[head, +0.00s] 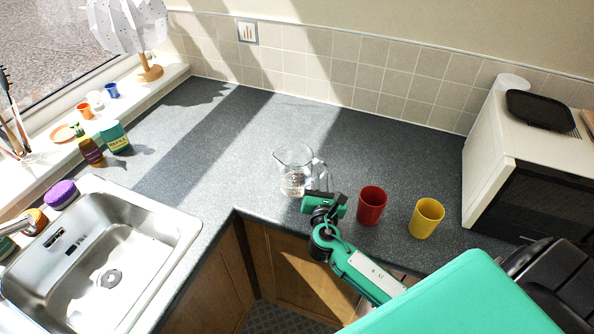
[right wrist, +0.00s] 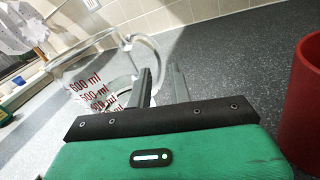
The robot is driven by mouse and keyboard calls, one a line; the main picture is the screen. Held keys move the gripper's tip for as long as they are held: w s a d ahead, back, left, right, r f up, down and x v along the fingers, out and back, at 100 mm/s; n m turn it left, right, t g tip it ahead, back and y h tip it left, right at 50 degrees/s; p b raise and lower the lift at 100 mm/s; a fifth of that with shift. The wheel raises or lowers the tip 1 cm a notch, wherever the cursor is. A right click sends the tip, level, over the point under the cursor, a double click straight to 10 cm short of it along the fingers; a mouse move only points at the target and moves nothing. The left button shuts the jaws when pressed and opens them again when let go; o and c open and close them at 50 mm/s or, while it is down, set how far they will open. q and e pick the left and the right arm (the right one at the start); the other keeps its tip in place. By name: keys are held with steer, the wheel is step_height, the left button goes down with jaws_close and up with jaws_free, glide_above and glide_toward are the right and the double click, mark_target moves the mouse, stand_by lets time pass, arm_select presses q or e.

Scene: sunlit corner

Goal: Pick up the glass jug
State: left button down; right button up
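The glass jug (head: 294,178) stands upright on the dark worktop in the head view, clear with red measuring marks. In the right wrist view the jug (right wrist: 85,75) fills the upper left, its handle pointing right towards my fingers. My right gripper (head: 323,190) is beside the jug at its handle side. In the right wrist view its two fingers (right wrist: 162,82) are a little apart, and the lower handle shows near and between them. I cannot tell whether they touch the handle. My left gripper is not in view.
A red cup (head: 371,206) stands close to the right of my right gripper, with a yellow cup (head: 426,218) beyond it. A microwave (head: 520,160) is at the right. A steel sink (head: 100,260) is at the left. The worktop (head: 235,130) behind the jug is clear.

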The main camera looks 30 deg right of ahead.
mark_target(324, 171)
steer(key=p+x, duration=0.1)
steer(key=x, duration=0.3)
steer(key=shift+r, duration=0.2)
jaws_close()
steer(key=shift+r, duration=0.1)
steer(key=shift+r, duration=0.15)
